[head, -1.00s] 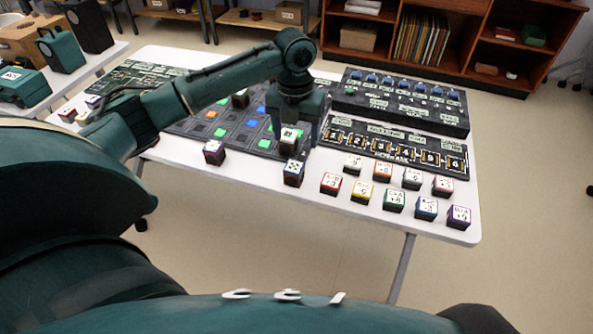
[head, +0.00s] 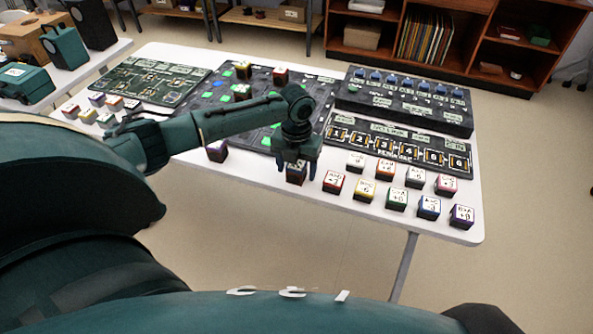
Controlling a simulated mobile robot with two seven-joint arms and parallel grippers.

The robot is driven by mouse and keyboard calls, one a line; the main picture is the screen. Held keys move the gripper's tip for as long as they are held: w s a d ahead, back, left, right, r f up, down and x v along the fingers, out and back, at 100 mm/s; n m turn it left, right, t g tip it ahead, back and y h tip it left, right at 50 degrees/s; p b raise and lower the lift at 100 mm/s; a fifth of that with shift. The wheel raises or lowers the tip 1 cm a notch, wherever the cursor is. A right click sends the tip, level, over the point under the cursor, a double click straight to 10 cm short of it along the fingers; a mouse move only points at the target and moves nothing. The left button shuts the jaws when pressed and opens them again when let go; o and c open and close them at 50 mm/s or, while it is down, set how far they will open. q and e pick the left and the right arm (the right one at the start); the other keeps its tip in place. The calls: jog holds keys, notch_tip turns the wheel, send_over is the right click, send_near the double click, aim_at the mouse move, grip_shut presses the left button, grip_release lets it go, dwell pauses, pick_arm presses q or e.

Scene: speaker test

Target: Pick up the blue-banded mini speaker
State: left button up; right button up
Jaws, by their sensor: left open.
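My left gripper (head: 298,171) is open and points down at the front edge of the black boards on the white table. Its fingers are on either side of a small dark speaker cube (head: 296,178) that looks blue-banded. The gripper hides its top and most of its label. I cannot tell whether the fingers touch it. Another blue-banded cube (head: 428,208) stands in the front row at the right, clear of the gripper. My right gripper is not in view.
Close to the right stand red (head: 333,183), yellow (head: 363,191), green (head: 396,200) and purple (head: 461,217) cubes. Another cube (head: 217,151) stands left of the gripper. A raised black panel (head: 403,104) is behind. The table's front edge (head: 350,211) is near.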

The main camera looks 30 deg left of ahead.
pick_arm(q)
jog(key=shift+f, duration=0.25)
jog(key=shift+c, duration=0.5)
jog(key=c, duration=1)
